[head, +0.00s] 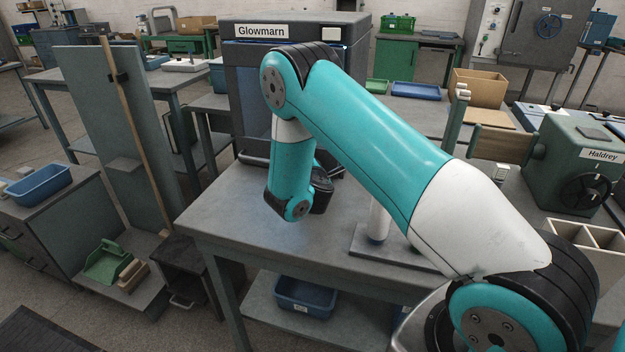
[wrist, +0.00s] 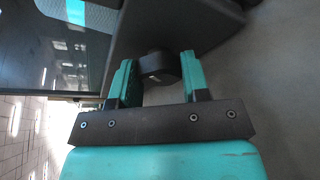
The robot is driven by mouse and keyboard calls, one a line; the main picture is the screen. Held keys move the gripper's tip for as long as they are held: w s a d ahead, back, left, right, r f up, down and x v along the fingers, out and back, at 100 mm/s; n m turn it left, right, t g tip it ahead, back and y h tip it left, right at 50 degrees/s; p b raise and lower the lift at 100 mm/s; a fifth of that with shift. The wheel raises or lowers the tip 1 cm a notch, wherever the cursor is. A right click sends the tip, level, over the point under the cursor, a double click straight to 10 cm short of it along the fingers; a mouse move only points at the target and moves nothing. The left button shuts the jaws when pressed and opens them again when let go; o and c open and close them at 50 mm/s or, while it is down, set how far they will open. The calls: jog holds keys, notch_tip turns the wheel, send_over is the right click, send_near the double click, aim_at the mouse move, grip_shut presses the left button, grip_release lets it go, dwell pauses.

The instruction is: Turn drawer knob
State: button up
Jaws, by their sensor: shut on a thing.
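A dark round knob (wrist: 159,68) sits between the two teal fingers of my gripper (wrist: 158,64) in the wrist view, and my gripper is shut on it. The knob stands out from a dark panel (wrist: 190,25) of a machine with a glass window. In the head view, the dark grey cabinet marked Glowmarn (head: 242,75) stands on the grey table, and my arm reaches down in front of it. The knob and my fingers are hidden behind my wrist there.
The grey table (head: 235,205) is clear at its front left. A grey base plate with a white post (head: 378,222) stands right of my wrist, partly behind my arm. A green machine marked Haldrey (head: 575,165) stands at the right. A blue bin (head: 305,295) sits on the lower shelf.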

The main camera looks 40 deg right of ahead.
jog(key=m+t+b, duration=0.1)
jog(key=b, duration=0.3)
jog(key=f+m+b, duration=0.1)
jog(key=m+b, duration=0.1)
jog(key=b, duration=0.2)
jog(key=shift+s+f+t, duration=0.1)
jog(key=shift+t, duration=0.3)
jog(key=m+b, duration=0.1)
jog(key=b, duration=0.2)
jog(key=shift+d+m, duration=0.1)
jog(key=shift+m, duration=0.2)
jog(key=shift+r+b, duration=0.2)
jog(key=shift+b, duration=0.35)
jog(key=shift+r+m+t+b, duration=0.15)
jog(key=shift+m+t+b, duration=0.15)
jog(key=o, duration=0.9)
